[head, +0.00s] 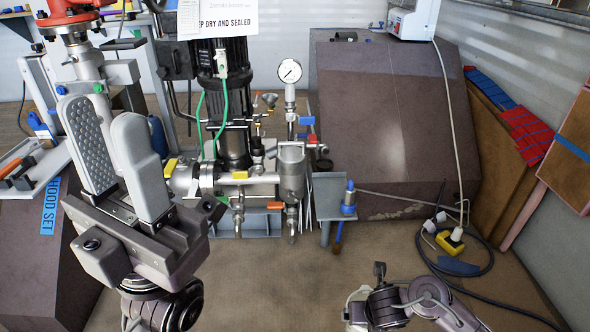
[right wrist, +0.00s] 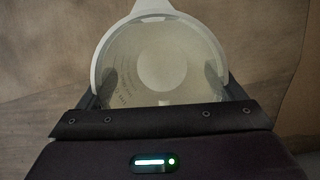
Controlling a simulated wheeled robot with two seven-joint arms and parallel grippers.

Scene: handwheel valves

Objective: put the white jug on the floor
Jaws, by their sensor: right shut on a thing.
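The white jug (right wrist: 162,68) shows in the right wrist view, seen from above into its round open mouth. A spout or handle part juts out at the top of the picture. My right gripper (right wrist: 160,88) is shut on the jug, one finger at each side of it. Brown floor shows around the jug; whether its base touches the floor I cannot tell. In the head view the jug is not clearly visible; my right arm is at the bottom right. My left gripper (head: 102,112) is raised at the left, its fingers apart and empty.
A pump with pipework (head: 235,180) and a pressure gauge (head: 289,71) stands mid-view. A large brown sloped block (head: 395,130) is behind. A black cable with a yellow connector (head: 450,242) lies on the right floor. The brown floor (head: 300,275) in front of the pump is clear.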

